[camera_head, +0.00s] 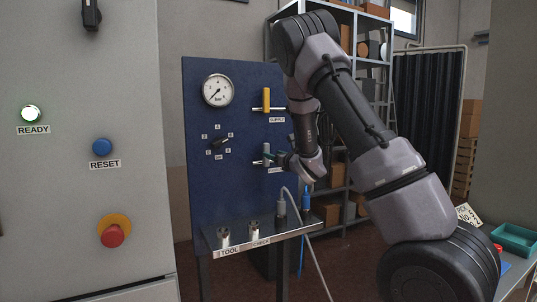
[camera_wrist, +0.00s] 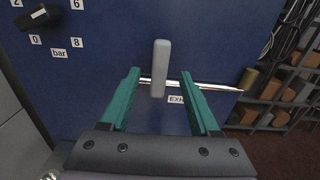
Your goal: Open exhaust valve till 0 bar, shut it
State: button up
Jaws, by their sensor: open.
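The exhaust valve's grey lever (camera_wrist: 160,68) stands upright, across its horizontal silver pipe, on the blue panel (camera_wrist: 110,30). A partly covered label starting "EXH" sits below it. My gripper (camera_wrist: 161,76) is open, its teal fingertips on either side of the lever, with a gap visible on both sides. In the head view the lever (camera_head: 266,150) shows just left of my gripper (camera_head: 277,157), and my arm comes in from the right. The round pressure gauge (camera_head: 217,90) is at the panel's upper left; its needle is too small to read surely.
A yellow lever (camera_head: 266,99) stands upright above the exhaust valve. A black selector knob (camera_head: 221,142) is to the left. A metal tool shelf (camera_head: 240,238) with a cable juts out below. A grey cabinet (camera_head: 70,200) with buttons stands at left.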

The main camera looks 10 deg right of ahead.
jog(key=v, duration=0.3)
jog(key=shift+s+d, duration=0.15)
jog(key=shift+s, duration=0.2)
jog(key=s+d+r+m+g+h, duration=0.25)
jog(key=s+d+r+m, duration=0.3)
jog(key=m, duration=0.65)
jog(key=s+d+r+m+g+h, duration=0.1)
jog(key=s+d+r+m+h, duration=0.35)
jog(key=m, duration=0.85)
jog(key=s+a+m+g+y, duration=0.1)
jog(key=s+a+m+g, duration=0.1)
jog(key=s+m, duration=0.7)
jog(key=s+a+m+g+y, duration=0.2)
jog(key=s+m, duration=0.7)
jog(key=s, duration=1.1)
jog(key=shift+s+a+r+m+g, duration=0.4)
jog(key=shift+a+g, duration=0.3)
jog(key=shift+g, duration=0.55)
